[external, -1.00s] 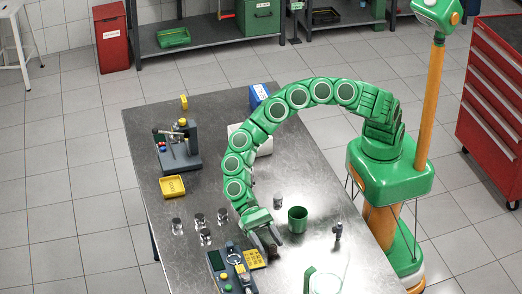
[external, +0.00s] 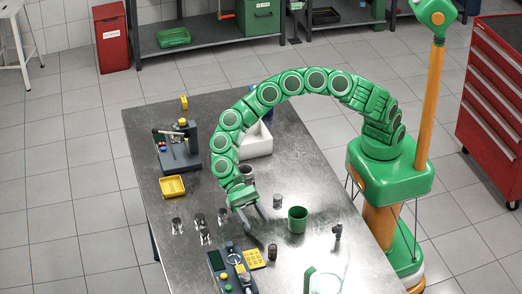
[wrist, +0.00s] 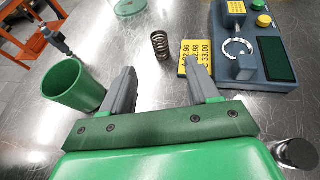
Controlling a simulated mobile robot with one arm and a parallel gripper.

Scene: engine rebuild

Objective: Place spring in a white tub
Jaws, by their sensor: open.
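The dark coiled spring (external: 272,251) stands upright on the metal table, right of a yellow number card. In the wrist view the spring (wrist: 160,46) stands ahead of my gripper, between the lines of its two fingers but beyond their tips. My gripper (external: 254,225) is open and empty, apart from the spring; its spread grey fingers also show in the wrist view (wrist: 160,78). The white tub (external: 257,146) is farther back on the table, partly hidden by my arm.
A green cup (external: 298,219) stands right of my gripper. A grey device with buttons (external: 232,270) and the yellow card (external: 254,258) lie left of the spring. Several metal cylinders (external: 199,220) stand at left, and a yellow tray (external: 172,186) lies behind them.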

